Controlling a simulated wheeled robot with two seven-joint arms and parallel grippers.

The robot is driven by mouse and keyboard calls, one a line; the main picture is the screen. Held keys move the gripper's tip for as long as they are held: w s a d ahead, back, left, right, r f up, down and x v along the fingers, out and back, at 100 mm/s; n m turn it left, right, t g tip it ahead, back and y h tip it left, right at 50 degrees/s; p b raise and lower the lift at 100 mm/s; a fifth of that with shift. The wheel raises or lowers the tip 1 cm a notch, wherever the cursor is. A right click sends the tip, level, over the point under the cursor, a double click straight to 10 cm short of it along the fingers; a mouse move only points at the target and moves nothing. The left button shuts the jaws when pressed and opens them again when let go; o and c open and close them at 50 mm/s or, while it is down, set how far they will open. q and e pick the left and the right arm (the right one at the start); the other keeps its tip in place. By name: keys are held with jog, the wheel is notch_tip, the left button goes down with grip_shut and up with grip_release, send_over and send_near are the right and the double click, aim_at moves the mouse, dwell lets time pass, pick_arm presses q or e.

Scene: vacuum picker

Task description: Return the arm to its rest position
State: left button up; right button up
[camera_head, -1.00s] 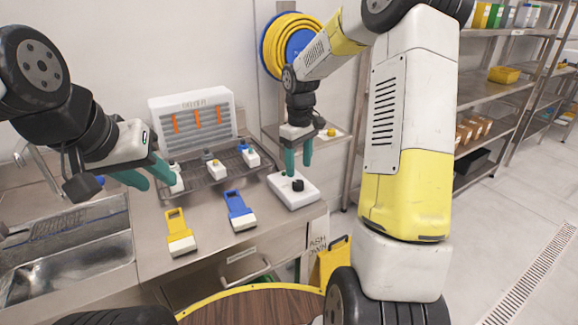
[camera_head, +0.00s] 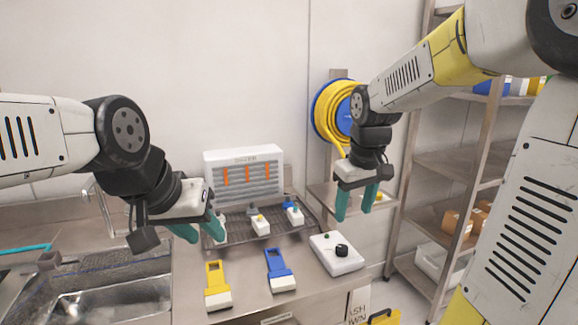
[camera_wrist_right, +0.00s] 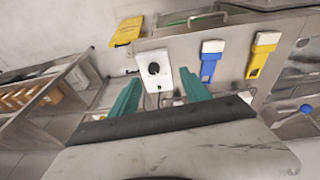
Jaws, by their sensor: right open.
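My right gripper (camera_head: 355,208) is open and empty, fingers pointing down. It hangs above and behind a white box with a black knob (camera_head: 337,254) on the steel counter, apart from it. In the right wrist view, the open fingers (camera_wrist_right: 160,92) have nothing between them, and the white box (camera_wrist_right: 153,76) lies beyond them. My left gripper (camera_head: 200,232) is at the left end of the wire rack, its teal fingers apart. A white piece beside its right finger is partly hidden, and I cannot tell whether they touch.
A blue scraper (camera_head: 280,271) and a yellow scraper (camera_head: 218,287) lie on the counter. The wire rack (camera_head: 238,234) holds several white pieces before a white louvred unit (camera_head: 244,176). A yellow hose reel (camera_head: 340,108) hangs behind my right arm; steel shelves (camera_head: 474,166) stand right, a sink (camera_head: 110,300) left.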

jog(key=s+r+m+t+y, duration=0.1)
jog(key=s+r+m, duration=0.1)
jog(key=s, duration=0.5)
jog(key=s+a+r+m+t+y, duration=0.1)
jog(key=s+t, duration=0.1)
jog(key=s, duration=0.5)
jog(key=shift+s+a+r+m+t, duration=0.2)
jog(key=shift+r+m+t, duration=0.1)
jog(key=shift+r+m, duration=0.1)
